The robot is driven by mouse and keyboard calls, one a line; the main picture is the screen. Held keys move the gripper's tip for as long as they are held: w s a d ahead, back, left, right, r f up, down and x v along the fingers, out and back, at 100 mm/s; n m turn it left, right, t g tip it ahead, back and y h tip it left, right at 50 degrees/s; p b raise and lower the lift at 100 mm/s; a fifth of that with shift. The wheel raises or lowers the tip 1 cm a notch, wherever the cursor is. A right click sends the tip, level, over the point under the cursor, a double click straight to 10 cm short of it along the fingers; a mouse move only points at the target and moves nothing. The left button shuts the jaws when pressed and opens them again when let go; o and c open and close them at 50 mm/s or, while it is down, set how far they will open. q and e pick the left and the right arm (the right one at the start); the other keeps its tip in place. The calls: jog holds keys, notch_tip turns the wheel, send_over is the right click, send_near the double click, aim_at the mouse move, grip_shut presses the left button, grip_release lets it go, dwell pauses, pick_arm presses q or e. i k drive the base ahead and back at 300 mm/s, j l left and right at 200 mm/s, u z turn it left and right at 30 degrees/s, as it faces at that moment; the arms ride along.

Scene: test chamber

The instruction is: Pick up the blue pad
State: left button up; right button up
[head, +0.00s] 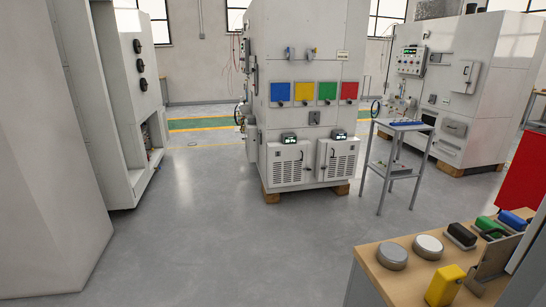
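A small block with a blue top (512,219) and dark sides is at the far right, on the wooden-topped table (385,281). It sits near the table's back right, just right of a green block (486,223), and a grey metal bracket stands close in front of it. A blue square panel (281,92) also shows on the front of the white cabinet in the middle, left of yellow, green and red squares. I cannot tell from this view which of the two is the blue pad. Neither of my grippers is in view.
On the wooden table are two round grey-and-white discs (392,255), a black block (460,236), a yellow block (445,286) and the metal bracket (494,258). A small grey trolley (400,125) stands beside the cabinet (305,120). The middle floor is clear.

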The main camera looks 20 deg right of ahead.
aim_at(513, 223)
jog(key=i+l+z, duration=0.1)
jog(key=z, duration=0.4)
jog(key=i+z, duration=0.25)
jog(key=z, duration=0.2)
jog(key=i+z, duration=0.2)
jog(key=z, duration=0.3)
jog(key=i+j+z, duration=0.15)
jog(key=z, duration=0.3)
jog(key=i+j+z, duration=0.15)
jog(key=z, duration=0.35)
jog(key=i+j+z, duration=0.2)
jog(key=z, duration=0.15)
jog(key=i+j, duration=0.05)
